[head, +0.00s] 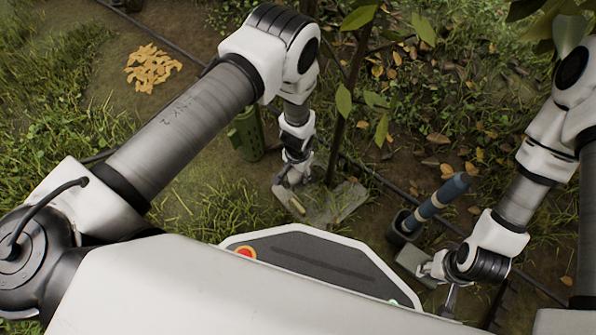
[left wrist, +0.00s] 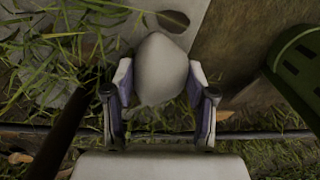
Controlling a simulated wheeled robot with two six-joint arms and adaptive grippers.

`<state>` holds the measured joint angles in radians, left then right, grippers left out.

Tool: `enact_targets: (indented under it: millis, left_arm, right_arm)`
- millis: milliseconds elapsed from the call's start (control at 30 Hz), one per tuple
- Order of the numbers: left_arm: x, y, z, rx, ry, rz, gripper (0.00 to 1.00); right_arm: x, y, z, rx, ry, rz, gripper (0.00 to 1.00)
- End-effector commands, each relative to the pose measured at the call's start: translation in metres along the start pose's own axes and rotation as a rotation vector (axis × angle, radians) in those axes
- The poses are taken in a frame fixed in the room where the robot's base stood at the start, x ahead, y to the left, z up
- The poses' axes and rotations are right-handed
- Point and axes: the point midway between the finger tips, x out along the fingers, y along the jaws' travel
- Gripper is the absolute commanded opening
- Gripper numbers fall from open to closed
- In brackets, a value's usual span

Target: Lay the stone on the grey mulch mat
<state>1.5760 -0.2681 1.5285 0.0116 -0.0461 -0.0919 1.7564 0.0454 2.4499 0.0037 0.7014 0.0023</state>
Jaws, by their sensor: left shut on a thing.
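The stone (left wrist: 158,72) is pale grey and egg-shaped. In the left wrist view it sits between the two fingers of my left gripper (left wrist: 160,105), which is shut on it. In the head view my left gripper (head: 290,180) points down at the near left part of the grey mulch mat (head: 340,203). The stone is hard to make out there. The mat also shows in the left wrist view (left wrist: 215,8), beyond the stone. I cannot tell whether the stone touches the mat. My right gripper (head: 441,278) is at the lower right, away from the mat; its fingers are unclear.
A thin trunk (head: 349,110) rises beside the mat. A green slotted container (head: 247,137) stands left of it. A brown leaf (left wrist: 173,21) lies on the mat. Wood chips (head: 153,68) lie far left.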

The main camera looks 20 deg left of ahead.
Motion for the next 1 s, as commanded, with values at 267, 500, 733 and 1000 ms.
enact_targets:
  millis: [267,500,733,1000]
  left_arm:
    - [0.003,0.000,0.000,0.000,0.000,0.000,0.81]
    - [0.002,0.000,0.000,0.000,0.000,0.000,0.81]
    - [-0.033,0.000,0.000,0.000,0.000,0.000,0.81]
    - [-0.100,0.000,0.000,0.000,0.000,0.000,0.81]
  right_arm:
    - [0.003,0.000,0.000,0.001,-0.001,0.000,0.40]
    - [0.002,0.000,0.000,0.001,0.000,0.000,0.40]
    - [-0.031,-0.001,0.001,-0.004,-0.004,-0.001,0.40]
    - [-0.095,-0.002,0.003,-0.011,-0.008,-0.001,0.40]
